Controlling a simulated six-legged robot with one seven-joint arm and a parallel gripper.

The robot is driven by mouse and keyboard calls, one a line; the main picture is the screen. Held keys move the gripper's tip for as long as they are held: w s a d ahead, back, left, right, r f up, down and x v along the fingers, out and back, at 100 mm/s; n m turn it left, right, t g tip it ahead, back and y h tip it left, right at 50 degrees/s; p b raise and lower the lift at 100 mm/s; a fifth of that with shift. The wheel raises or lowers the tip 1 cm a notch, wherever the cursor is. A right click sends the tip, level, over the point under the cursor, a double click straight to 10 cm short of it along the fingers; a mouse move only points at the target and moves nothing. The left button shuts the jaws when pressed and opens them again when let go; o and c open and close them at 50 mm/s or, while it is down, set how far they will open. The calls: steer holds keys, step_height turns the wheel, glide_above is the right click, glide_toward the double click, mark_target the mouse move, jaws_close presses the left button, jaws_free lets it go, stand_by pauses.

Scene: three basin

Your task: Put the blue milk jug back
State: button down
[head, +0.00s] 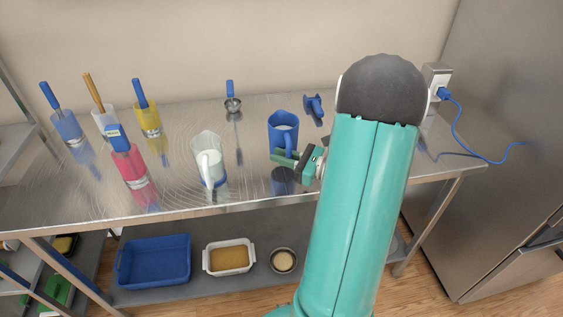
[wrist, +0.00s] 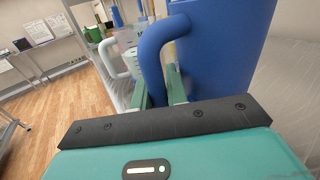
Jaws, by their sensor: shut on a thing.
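The blue milk jug (head: 283,128) is upright at the right-centre of the steel table, with its handle toward me. My gripper (head: 286,157) is shut on its handle. A dark blue reflection shows below the jug on the steel; I cannot tell whether its base touches the table, as my fingers partly cover it. In the wrist view the jug (wrist: 228,45) fills the upper right, and its handle passes between my fingers (wrist: 160,85).
A whitish jug (head: 207,145) stands to the left. Further left are pink (head: 128,165), yellow (head: 148,118), white and blue holders with utensils. A steel scoop (head: 232,103) and a blue item (head: 313,105) lie behind. A blue cable (head: 470,150) crosses the table's right end.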

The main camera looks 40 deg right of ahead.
steer(key=shift+w+d+f, duration=0.15)
steer(key=shift+f, duration=0.2)
steer(key=shift+w+d+f, duration=0.1)
steer(key=shift+w+f, duration=0.05)
steer(key=shift+f, duration=1.4)
steer(key=shift+f, duration=0.2)
steer(key=c, duration=1.4)
jaws_free()
